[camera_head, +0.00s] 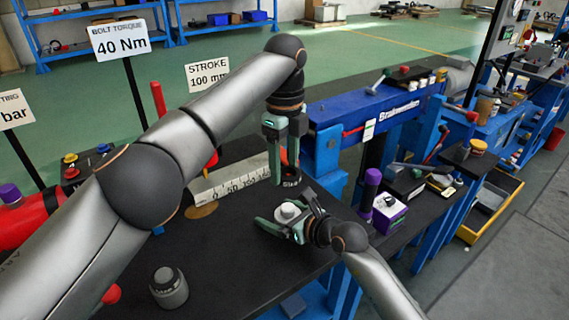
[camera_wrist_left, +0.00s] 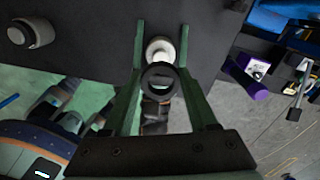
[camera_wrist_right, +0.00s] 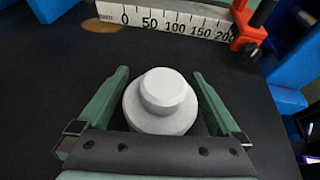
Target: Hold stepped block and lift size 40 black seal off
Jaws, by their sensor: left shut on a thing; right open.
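The light grey stepped block (camera_head: 288,212) stands upright on the black bench top, and no seal shows on it in the right wrist view (camera_wrist_right: 165,100). My right gripper (camera_head: 280,216) is low at the bench with its fingers on both sides of the block, open, with gaps visible beside it. My left gripper (camera_head: 283,168) points down above the block, shut on the black seal (camera_head: 290,181). The seal also shows as a dark ring between the fingers in the left wrist view (camera_wrist_left: 160,77), apart from the block (camera_wrist_left: 160,49).
A grey cylindrical part (camera_head: 168,289) stands at the bench's front left. A scale ruler (camera_head: 229,179) lies behind the grippers. A purple-and-white box (camera_head: 389,212) and a blue machine (camera_head: 375,112) are to the right. The bench between the grey part and the block is clear.

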